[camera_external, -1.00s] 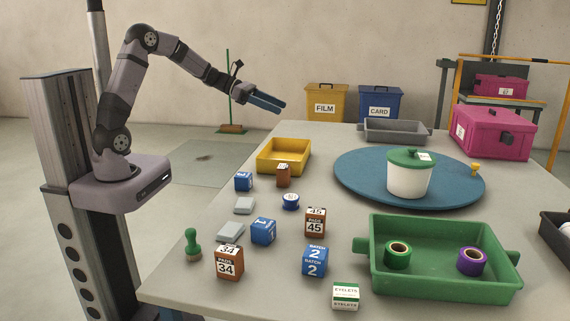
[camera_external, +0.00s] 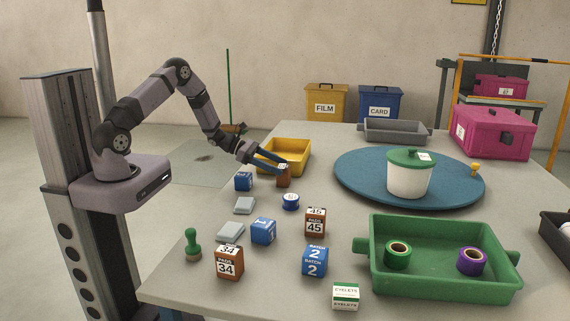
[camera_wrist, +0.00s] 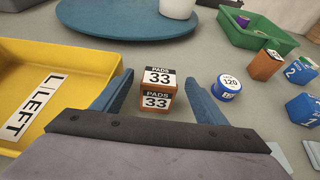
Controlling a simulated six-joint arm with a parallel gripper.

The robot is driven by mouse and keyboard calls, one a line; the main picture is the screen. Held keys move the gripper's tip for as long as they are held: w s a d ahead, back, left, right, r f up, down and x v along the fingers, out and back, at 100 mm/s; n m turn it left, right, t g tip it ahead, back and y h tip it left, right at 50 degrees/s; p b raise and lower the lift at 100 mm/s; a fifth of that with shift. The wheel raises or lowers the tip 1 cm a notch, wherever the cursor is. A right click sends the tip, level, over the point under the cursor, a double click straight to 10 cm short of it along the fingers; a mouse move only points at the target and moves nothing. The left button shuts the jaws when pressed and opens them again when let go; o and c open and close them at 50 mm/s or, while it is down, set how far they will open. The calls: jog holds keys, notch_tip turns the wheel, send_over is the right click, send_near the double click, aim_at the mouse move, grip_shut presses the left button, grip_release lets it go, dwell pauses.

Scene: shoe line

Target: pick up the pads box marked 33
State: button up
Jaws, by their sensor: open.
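The pads box marked 33 (camera_wrist: 157,90) is a small brown box with white labels on its top and side. In the wrist view it stands upright between my two fingers, with a gap on each side. In the outside view the box (camera_external: 284,180) stands on the table just in front of the yellow tray, partly covered by my fingers. My gripper (camera_external: 282,170) is open, its blue fingers reaching down to the box. In the wrist view my gripper (camera_wrist: 158,92) has one finger on each side of the box.
The yellow tray (camera_wrist: 105,58) marked LEFT is close on the left. A blue round tin (camera_wrist: 227,88) stands just right of my right finger. A blue box (camera_external: 243,182) is near the pads box. Boxes marked 45 (camera_external: 315,223) and 34 (camera_external: 229,262) stand nearer the front.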

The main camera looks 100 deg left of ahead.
jog(key=shift+x, duration=3.45)
jog(key=shift+f, duration=0.15)
jog(key=c, duration=1.1)
